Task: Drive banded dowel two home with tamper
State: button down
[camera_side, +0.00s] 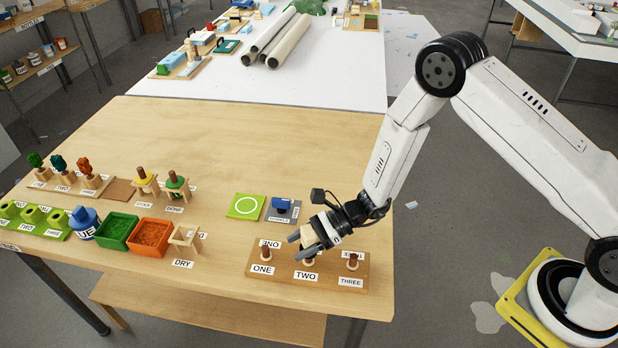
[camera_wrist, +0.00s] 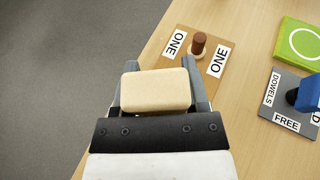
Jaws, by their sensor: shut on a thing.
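My gripper (camera_side: 312,243) is shut on the tamper, a pale wooden block with rounded edges; the tamper (camera_wrist: 155,91) fills the space between the fingers in the wrist view. In the side view the gripper is low over the middle of the dowel board (camera_side: 257,285), above the label TWO. Banded dowel two (camera_side: 309,261) shows only partly below the gripper, and I cannot tell whether the tamper touches it. Dowel one (camera_side: 267,254) stands upright at left, also seen in the wrist view (camera_wrist: 199,44). Dowel three (camera_side: 352,257) stands at right.
Behind the board lie a grey DOWELS FREE plate with a blue object (camera_side: 283,204) and a green square with a white ring (camera_side: 245,206). Orange (camera_side: 150,235) and green (camera_side: 117,230) trays and small stands are at left. The table's middle is clear.

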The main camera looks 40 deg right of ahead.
jog(key=shift+f, duration=0.35)
dwell(0.6)
jog(key=shift+r, duration=0.2)
jog(key=shift+r, duration=2.15)
